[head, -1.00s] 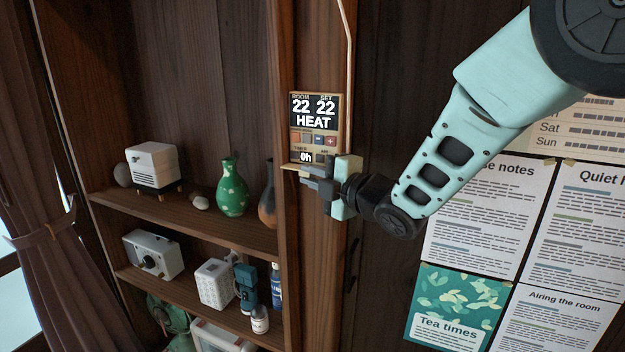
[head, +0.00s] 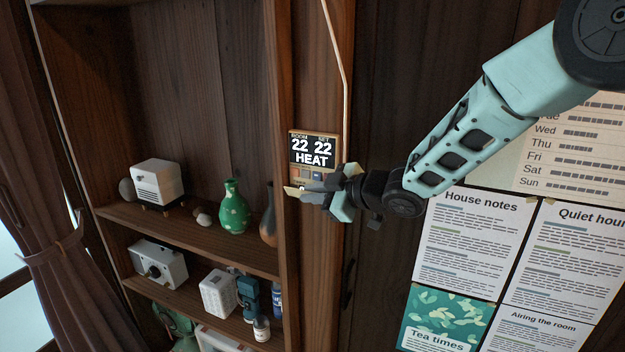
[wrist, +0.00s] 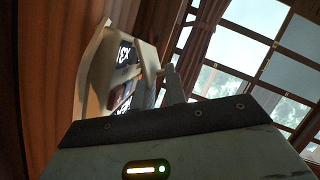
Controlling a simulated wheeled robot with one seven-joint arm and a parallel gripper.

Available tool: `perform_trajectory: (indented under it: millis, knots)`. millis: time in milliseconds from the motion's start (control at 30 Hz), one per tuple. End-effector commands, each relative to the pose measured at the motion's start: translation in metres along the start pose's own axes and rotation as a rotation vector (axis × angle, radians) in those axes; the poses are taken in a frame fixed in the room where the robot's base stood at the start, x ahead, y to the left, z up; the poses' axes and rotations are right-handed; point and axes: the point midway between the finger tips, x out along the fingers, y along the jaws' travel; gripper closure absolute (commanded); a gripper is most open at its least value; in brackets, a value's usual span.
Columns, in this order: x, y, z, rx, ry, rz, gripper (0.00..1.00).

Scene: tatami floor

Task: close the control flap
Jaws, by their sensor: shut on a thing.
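The wall control panel (head: 312,150) is on the wooden post and reads ROOM 22, SET 22, HEAT. Its control flap (head: 292,191) shows as a pale strip at the panel's lower front, standing out from it and partly open. My gripper (head: 306,194) is shut on the flap.
A cable (head: 335,60) runs up the post from the panel. Left of it, shelves hold a green vase (head: 233,208), a dark vase (head: 268,222) and a white box-like device (head: 158,182). Paper notices (head: 470,240) hang on the right wall. A curtain (head: 40,210) hangs far left.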

Motion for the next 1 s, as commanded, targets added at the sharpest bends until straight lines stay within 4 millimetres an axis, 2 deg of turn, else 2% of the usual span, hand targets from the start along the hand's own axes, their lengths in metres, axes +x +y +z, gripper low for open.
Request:
perform_trajectory:
  millis: [400,900,933,967,1000]
  knots:
    - [-0.0007,0.0052,0.001,0.149,-0.005,-0.064,1.0]
    - [0.0,0.0044,0.0026,0.16,-0.005,-0.07,1.0]
    - [0.0,0.0043,0.0025,0.16,-0.005,-0.07,0.79]
    - [0.0,0.0044,0.0024,0.16,-0.005,-0.07,0.71]
    - [0.0,0.0048,0.0021,0.16,-0.004,-0.069,0.68]
